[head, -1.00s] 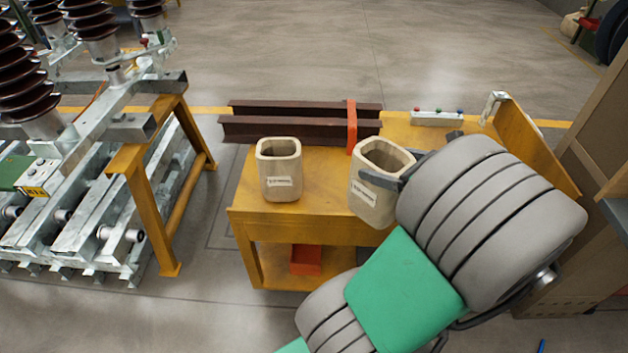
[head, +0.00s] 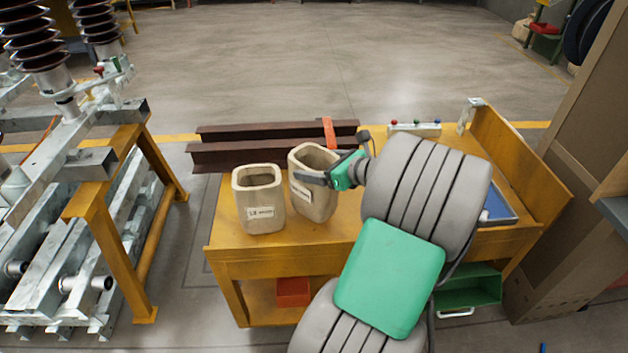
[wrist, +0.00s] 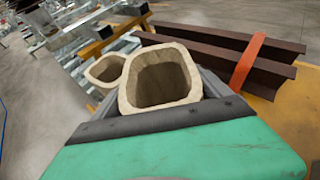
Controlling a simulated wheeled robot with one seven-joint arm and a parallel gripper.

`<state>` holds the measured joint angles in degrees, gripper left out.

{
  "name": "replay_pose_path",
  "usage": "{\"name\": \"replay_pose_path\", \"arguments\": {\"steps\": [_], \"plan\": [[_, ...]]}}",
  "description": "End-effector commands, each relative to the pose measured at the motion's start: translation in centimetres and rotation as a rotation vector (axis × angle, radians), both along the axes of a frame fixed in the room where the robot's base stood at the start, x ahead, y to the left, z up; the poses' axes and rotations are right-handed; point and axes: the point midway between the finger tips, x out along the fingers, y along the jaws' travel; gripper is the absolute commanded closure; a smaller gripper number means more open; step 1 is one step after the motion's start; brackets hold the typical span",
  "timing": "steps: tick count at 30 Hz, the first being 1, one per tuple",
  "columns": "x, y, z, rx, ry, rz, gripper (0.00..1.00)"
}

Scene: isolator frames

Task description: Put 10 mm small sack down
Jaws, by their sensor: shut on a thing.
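Two beige open-topped sacks are at the yellow bench (head: 330,248). The left sack (head: 258,200) stands upright on the bench top with a small label on its front; the label text is too small to read. My gripper (head: 318,178) is shut on the right sack (head: 312,205), which is tilted slightly, close beside the left one. I cannot tell whether its base touches the bench. In the wrist view the held sack (wrist: 160,78) fills the middle, open and looking empty, with the other sack (wrist: 105,70) just behind it to the left.
Brown steel beams (head: 265,148) with an orange strap (head: 328,132) lie behind the sacks. A button box (head: 415,129) and a blue tray (head: 497,208) are to the right. An insulator frame (head: 100,200) stands left. Bench top in front of the sacks is clear.

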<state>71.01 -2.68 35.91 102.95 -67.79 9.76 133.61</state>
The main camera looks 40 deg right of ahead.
Motion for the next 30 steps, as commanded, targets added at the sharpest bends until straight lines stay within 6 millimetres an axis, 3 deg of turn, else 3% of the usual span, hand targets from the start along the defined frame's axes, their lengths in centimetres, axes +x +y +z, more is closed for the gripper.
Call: {"name": "replay_pose_path", "arguments": {"steps": [5,9,19,20,24,30], "plan": [[1.4,0.0,-1.9,0.0,-0.001,0.004,0.79],[1.2,0.0,-4.5,0.001,-0.001,0.001,0.79],[1.2,0.0,-4.5,-0.001,-0.001,0.002,0.79],[1.2,0.0,-4.6,-0.001,-0.001,0.002,0.12],[1.2,0.0,-4.6,-0.001,-0.001,0.002,0.01],[1.2,0.0,-4.6,-0.001,-0.001,0.002,0.0]]}}
